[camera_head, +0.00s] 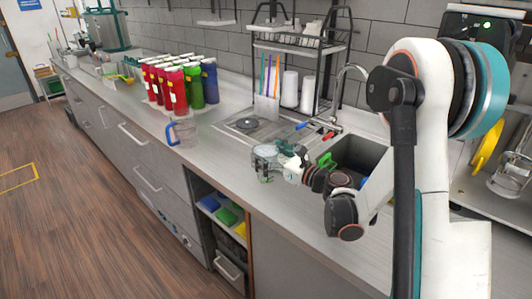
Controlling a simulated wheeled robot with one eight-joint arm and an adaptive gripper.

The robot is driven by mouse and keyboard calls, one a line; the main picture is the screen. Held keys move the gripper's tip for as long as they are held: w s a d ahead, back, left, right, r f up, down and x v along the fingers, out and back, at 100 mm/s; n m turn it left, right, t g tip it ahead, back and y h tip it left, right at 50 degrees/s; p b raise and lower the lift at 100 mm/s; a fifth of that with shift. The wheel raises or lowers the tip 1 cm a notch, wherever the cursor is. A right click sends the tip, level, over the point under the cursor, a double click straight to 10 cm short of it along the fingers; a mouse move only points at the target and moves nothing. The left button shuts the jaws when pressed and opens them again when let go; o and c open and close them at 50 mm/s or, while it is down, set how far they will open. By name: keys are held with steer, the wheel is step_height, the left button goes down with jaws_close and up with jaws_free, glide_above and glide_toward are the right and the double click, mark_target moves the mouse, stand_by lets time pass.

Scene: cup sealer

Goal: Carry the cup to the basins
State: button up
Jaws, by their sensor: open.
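A clear cup (264,171) stands at the counter's front edge, left of the deep basin. My gripper (272,157) is at the cup, reaching in from the right; its jaws are open, and the picture is too small to tell whether a finger touches the cup. Part of the cup is hidden by the gripper. The shallow basin (225,124) with a round drain lies behind and left of the cup. The deep dark basin (372,150) lies to the right, partly hidden by my arm, with green and blue things in it.
A clear jug (184,134) with a blue handle stands left on the counter. Several red, green and blue bottles (180,82) stand behind it. A faucet (341,90) and a rack (302,47) rise behind the basins. Bare counter (222,143) lies left of the cup.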

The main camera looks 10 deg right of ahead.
steer(key=v, duration=1.1)
steer(key=shift+p, duration=0.35)
